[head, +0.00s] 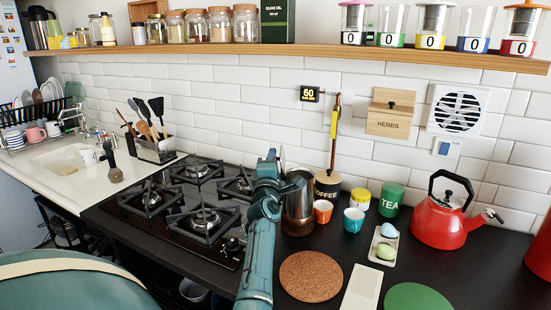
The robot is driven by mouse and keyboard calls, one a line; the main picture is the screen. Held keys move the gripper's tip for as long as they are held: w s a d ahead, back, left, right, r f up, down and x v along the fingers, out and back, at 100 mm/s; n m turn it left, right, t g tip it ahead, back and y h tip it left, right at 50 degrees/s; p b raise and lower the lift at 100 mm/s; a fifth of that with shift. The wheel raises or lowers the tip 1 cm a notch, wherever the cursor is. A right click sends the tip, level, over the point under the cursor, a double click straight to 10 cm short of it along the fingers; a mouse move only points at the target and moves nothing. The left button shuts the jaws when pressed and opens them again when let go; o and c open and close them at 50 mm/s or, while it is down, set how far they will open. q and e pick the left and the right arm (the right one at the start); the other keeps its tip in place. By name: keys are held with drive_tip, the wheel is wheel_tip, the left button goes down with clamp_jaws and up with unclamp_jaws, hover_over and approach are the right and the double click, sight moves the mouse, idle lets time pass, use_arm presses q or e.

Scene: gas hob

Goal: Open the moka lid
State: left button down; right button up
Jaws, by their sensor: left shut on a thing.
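The moka pot (298,205) stands on the dark counter just right of the hob, with a silver upper part and a brown lower part. My left gripper (271,160) is at the pot's upper left side and is shut on part of it. The gripper and wrist cover the pot's left side, so the exact part held is hidden. I cannot tell clearly how far the lid is raised. My right gripper is not in view.
The black gas hob (175,205) lies to the left. An orange cup (323,211), a blue cup (354,221) and the coffee jar (327,187) stand close on the pot's right. A cork mat (311,276) lies in front. A red kettle (440,217) stands farther right.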

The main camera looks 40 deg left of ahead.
use_arm(q)
drive_tip(key=shift+a+f+n, duration=0.1)
drive_tip(key=shift+a+n, duration=0.05)
drive_tip(key=shift+n, duration=0.45)
drive_tip(key=c, duration=1.4)
unclamp_jaws()
drive_tip(key=shift+o, duration=0.2)
drive_tip(key=shift+f, duration=0.1)
